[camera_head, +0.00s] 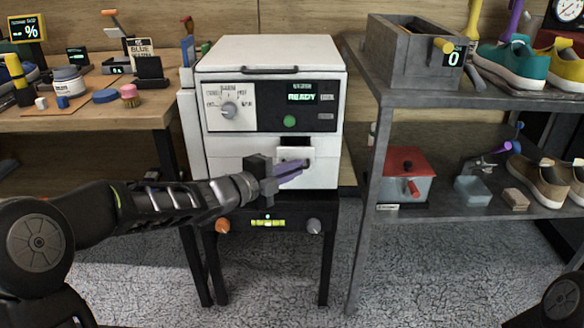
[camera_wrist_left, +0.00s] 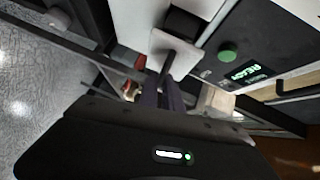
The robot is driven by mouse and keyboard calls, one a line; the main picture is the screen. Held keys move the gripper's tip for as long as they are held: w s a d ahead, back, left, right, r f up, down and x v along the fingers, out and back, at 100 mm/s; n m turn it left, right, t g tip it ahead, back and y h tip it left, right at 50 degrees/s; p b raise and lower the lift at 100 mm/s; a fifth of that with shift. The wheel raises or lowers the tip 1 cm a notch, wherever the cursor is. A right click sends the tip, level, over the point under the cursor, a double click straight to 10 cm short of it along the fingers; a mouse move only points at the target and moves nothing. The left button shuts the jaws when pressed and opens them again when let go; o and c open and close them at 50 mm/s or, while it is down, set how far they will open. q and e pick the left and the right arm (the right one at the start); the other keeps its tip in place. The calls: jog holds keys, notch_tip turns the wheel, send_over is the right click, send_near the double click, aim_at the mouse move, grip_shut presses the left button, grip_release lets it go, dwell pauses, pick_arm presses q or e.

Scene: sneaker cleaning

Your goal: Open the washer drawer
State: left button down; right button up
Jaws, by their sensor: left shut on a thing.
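The white washer (camera_head: 270,55) stands on a black stand, with a dial, a green button and a display reading READY. Its small white drawer (camera_head: 290,153) is in the front, below the panel; a dark gap shows above the drawer front. My left gripper (camera_head: 301,165) reaches in from the left, its purple-grey fingers shut on the drawer's handle. In the left wrist view, the fingers (camera_wrist_left: 165,92) close on the dark handle (camera_wrist_left: 167,63) against the white drawer front (camera_wrist_left: 183,61). The fingers partly hide the handle. My right gripper is out of view.
A wooden table (camera_head: 120,118) with brushes and jars stands left of the washer. A grey metal shelf (camera_head: 440,97) stands close on the right, holding a grey bin (camera_head: 405,52), shoes and a red-lidded box (camera_head: 405,172). The carpet in front is clear.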

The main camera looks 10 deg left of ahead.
pick_arm(q)
jog(key=shift+s+d, duration=0.15)
jog(key=shift+s, duration=0.5)
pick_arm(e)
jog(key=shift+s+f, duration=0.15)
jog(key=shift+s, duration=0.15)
pick_arm(q)
jog(key=c, duration=1.5)
grip_release()
